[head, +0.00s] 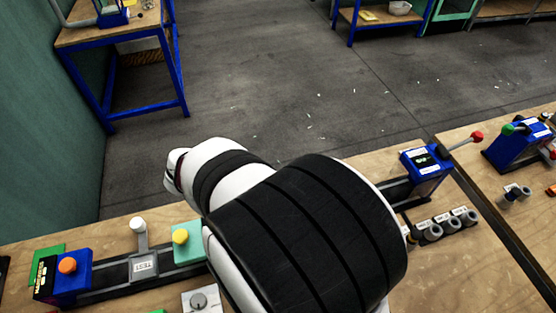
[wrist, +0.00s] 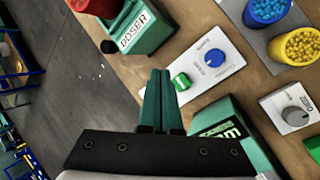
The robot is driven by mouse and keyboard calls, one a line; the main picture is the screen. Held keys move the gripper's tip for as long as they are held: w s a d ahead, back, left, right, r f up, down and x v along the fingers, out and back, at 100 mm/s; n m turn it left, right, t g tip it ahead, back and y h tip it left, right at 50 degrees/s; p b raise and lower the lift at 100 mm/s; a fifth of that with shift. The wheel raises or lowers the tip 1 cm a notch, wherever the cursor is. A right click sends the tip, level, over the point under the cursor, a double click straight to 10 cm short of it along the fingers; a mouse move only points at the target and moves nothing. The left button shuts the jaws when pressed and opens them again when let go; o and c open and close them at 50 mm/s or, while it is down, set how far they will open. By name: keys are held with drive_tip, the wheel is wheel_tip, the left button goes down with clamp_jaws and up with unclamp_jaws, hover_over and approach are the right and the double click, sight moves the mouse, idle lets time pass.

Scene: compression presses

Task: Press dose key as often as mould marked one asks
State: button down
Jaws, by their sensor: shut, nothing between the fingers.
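My gripper (wrist: 158,76) is shut and empty in the wrist view; its fingertips are just left of a green key (wrist: 181,82) on a white panel. I cannot tell whether they touch it. The panel also bears a blue knob (wrist: 215,57), and its small lettering is unreadable. A green box marked DOSER (wrist: 140,28) stands above the fingertips in the picture. In the head view my arm hides the gripper and the key. Several grey moulds with white tags (head: 431,232) stand in a row at the right; their marks are too small to read.
Cups of blue beads (wrist: 267,10) and yellow beads (wrist: 301,46) stand right of the panel. A ZERO knob unit (wrist: 293,116) and a green display unit (wrist: 228,124) are close to the gripper. A blue press (head: 424,163) with a red-tipped lever stands at the right.

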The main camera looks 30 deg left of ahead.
drive_tip(key=a+n+t, duration=0.1)
drive_tip(key=n, duration=0.1)
drive_tip(key=a+n+t+y, duration=0.1)
drive_tip(key=n+t, duration=0.1)
drive_tip(key=n, duration=0.1)
drive_tip(key=a+n+t, duration=0.1)
drive_tip(key=n, duration=0.2)
drive_tip(key=shift+s+r+y, duration=0.15)
drive_tip(key=shift+s+y, duration=0.15)
drive_tip(key=shift+s, duration=0.05)
drive_tip(key=shift+f, duration=4.4)
drive_tip(key=shift+f, duration=0.4)
